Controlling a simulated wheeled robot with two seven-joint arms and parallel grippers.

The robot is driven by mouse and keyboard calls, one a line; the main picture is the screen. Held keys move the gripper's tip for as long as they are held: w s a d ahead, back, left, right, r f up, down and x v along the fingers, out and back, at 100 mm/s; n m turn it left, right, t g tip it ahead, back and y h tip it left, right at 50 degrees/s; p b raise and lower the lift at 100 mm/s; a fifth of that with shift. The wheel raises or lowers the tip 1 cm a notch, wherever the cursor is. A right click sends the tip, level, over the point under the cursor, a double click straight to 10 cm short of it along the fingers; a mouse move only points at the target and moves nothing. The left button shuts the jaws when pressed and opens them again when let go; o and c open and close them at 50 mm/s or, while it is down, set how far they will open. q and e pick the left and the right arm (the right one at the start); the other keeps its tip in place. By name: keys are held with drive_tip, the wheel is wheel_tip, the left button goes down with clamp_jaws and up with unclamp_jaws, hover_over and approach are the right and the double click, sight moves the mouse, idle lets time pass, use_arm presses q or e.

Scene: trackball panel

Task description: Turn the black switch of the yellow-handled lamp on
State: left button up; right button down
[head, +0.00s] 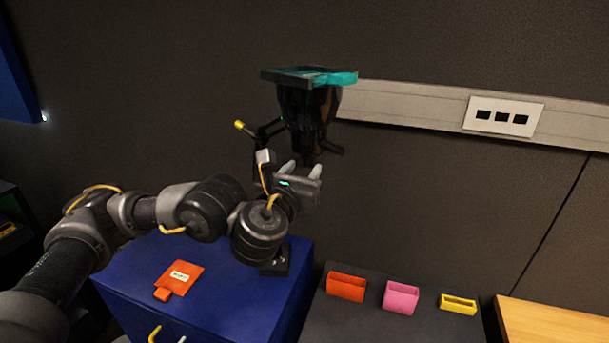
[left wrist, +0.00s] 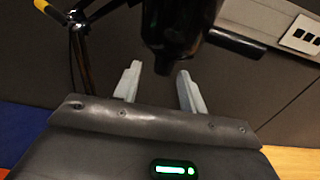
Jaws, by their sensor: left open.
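The lamp has a black head (head: 308,112) with a teal top, a black jointed arm and a yellow-tipped handle (head: 241,125) on its left. The handle also shows at the upper left of the left wrist view (left wrist: 48,8). A black stub (head: 331,147) sticks out at the lower right of the head; it looks like the switch, but I cannot tell its setting. My left gripper (head: 302,170) is open just below the lamp head, fingers pointing up. In the left wrist view a narrow black tip (left wrist: 163,66) under the head lies between the fingers, with gaps on both sides.
A blue cabinet (head: 215,260) stands below my left arm, with an orange tag (head: 180,277) on top. Orange (head: 346,287), pink (head: 400,297) and yellow (head: 458,304) holders sit on a dark surface to the right. A wall rail with a socket plate (head: 503,117) is behind.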

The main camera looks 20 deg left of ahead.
sight(306, 167)
use_arm(q)
drive_tip(key=shift+w+d+f+b, duration=0.15)
drive_tip(key=shift+w+b, duration=0.4)
drive_tip(key=shift+w, duration=0.65)
drive_tip(key=shift+w+d, duration=0.25)
drive_tip(key=shift+w, duration=0.2)
drive_tip(key=shift+a, duration=0.15)
